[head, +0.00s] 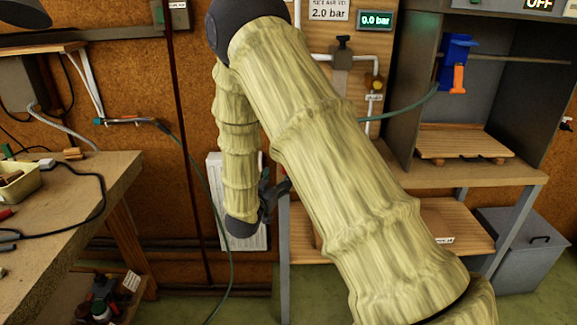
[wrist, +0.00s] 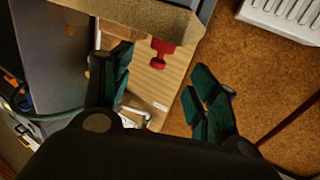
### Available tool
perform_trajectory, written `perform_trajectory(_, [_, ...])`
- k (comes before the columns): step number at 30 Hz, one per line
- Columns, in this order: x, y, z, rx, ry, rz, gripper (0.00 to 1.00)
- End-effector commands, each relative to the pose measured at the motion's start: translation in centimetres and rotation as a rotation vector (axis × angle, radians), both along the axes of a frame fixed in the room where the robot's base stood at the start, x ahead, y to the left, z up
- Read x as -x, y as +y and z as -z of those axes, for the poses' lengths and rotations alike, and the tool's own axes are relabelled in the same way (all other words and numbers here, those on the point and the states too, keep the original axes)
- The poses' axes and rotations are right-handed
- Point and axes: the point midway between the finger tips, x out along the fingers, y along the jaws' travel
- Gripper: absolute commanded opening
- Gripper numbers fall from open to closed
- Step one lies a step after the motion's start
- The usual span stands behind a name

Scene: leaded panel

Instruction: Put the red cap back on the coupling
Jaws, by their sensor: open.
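My gripper (head: 272,195) hangs at the end of my bent arm in front of the back wall, left of the shelved bench. In the wrist view its two dark green fingers (wrist: 160,92) are spread apart with nothing between the tips. A small red T-shaped piece (wrist: 161,52), which may be the red cap, shows beyond the fingers against a wooden board. It appears apart from both fingers. A pale fitting (wrist: 135,116) shows lower down; I cannot tell whether it is the coupling. My arm hides part of the bench in the head view.
A workbench (head: 110,178) with a yellow tray (head: 22,186) stands at the left. A shelved bench (head: 480,176) with a grey cabinet stands at the right. A grey bin (head: 522,250) is on the floor. A green hose (head: 203,180) hangs along the wall.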

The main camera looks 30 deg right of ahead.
Motion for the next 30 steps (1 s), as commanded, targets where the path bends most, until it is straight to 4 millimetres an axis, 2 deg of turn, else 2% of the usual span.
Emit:
perform_trajectory(12, [-2.8, -4.0, 0.2, -0.001, 0.001, 0.000, 0.60])
perform_trajectory(17, [-3.5, -4.8, 0.1, 0.000, 0.001, 0.000, 0.60])
perform_trajectory(23, [-5.1, -6.9, -0.4, 0.000, 0.001, 0.001, 0.60])
perform_trajectory(30, [-6.3, -8.4, 0.0, -0.001, 0.002, 0.000, 0.60])
